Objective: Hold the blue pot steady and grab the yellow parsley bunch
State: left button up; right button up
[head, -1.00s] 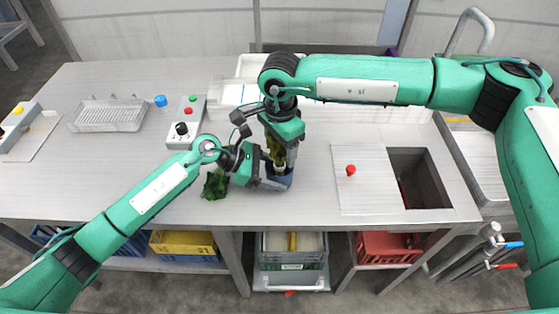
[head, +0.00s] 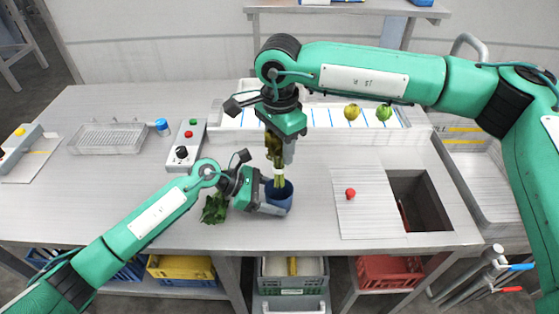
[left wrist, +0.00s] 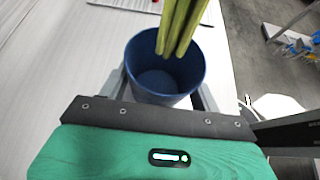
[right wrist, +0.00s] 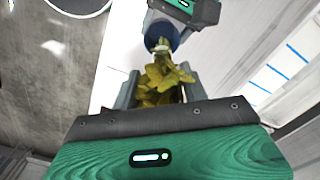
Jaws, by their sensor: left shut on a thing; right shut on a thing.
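The blue pot (head: 279,197) stands near the front edge of the table. My left gripper (head: 268,199) is shut on it from the left; in the left wrist view the fingers lie either side of the pot (left wrist: 150,92). The yellow parsley bunch (head: 274,152) hangs upright from my right gripper (head: 280,140), which is shut on its leafy top. In the right wrist view its yellow leaves (right wrist: 161,82) sit between the fingers. In the left wrist view its pale stems (left wrist: 178,28) point down at the pot's mouth, and the inner bottom shows empty.
A dark green leafy bunch (head: 215,208) lies left of the pot. A white tray (head: 235,119) with blue lines and two round green-yellow items stands behind. A control box (head: 186,146), a wire rack (head: 108,138) and a blue-capped jar (head: 162,127) are at left. A board with a red knob (head: 350,194) and sink opening (head: 420,200) are right.

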jog(key=shift+r, duration=1)
pick_arm(q)
jog(key=o, duration=0.9)
jog(key=shift+c, duration=0.2)
